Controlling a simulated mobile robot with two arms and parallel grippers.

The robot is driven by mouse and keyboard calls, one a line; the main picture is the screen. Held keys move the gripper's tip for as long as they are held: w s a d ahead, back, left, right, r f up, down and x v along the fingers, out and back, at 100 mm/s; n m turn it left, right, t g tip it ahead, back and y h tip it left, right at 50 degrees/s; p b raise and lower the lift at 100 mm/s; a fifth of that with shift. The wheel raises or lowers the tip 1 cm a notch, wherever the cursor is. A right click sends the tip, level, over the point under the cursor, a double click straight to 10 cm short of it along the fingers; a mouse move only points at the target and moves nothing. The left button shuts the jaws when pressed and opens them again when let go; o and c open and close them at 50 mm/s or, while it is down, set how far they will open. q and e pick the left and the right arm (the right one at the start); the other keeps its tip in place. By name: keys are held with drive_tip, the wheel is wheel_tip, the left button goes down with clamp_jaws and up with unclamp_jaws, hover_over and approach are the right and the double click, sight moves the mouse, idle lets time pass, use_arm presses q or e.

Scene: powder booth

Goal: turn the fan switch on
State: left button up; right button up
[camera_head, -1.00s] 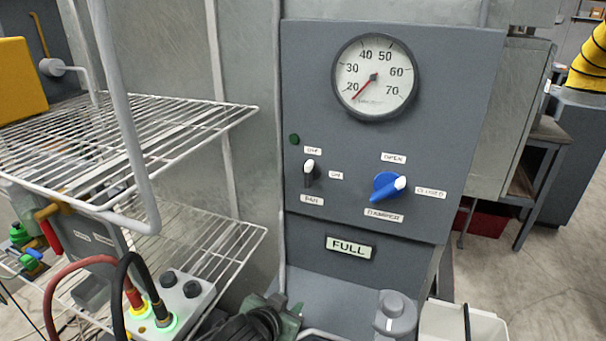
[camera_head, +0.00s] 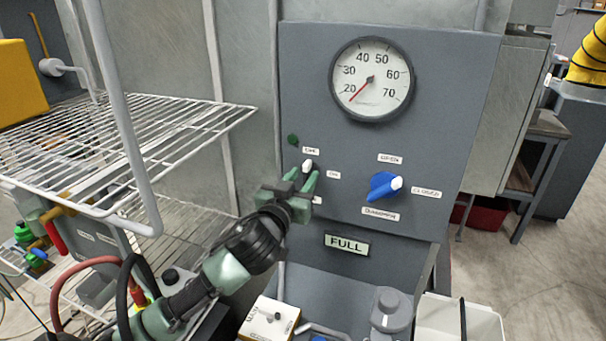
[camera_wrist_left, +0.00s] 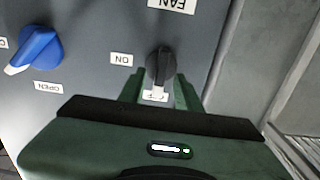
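The fan switch is a small dark knob with a white tip (camera_head: 307,165) on the grey control panel (camera_head: 440,120), between the OFF and ON labels. Its white tip points up toward the OFF label (camera_head: 311,150). In the left wrist view, which is upside down, the dark knob (camera_wrist_left: 160,66) lies just beyond my fingertips. My left gripper (camera_head: 303,180) is open at the switch, one finger on each side of the knob's tip. I cannot tell whether the fingers touch it. The FAN label is partly hidden by the gripper in the head view. My right gripper is not in view.
A round gauge (camera_head: 372,80) is above and a FULL sign (camera_head: 347,245) below. A wire shelf (camera_head: 120,150) stands to the left. A white box with a small switch (camera_head: 268,320) is below.

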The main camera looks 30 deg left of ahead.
use_arm(q)
drive_tip(key=shift+w, duration=0.15)
clamp_jaws()
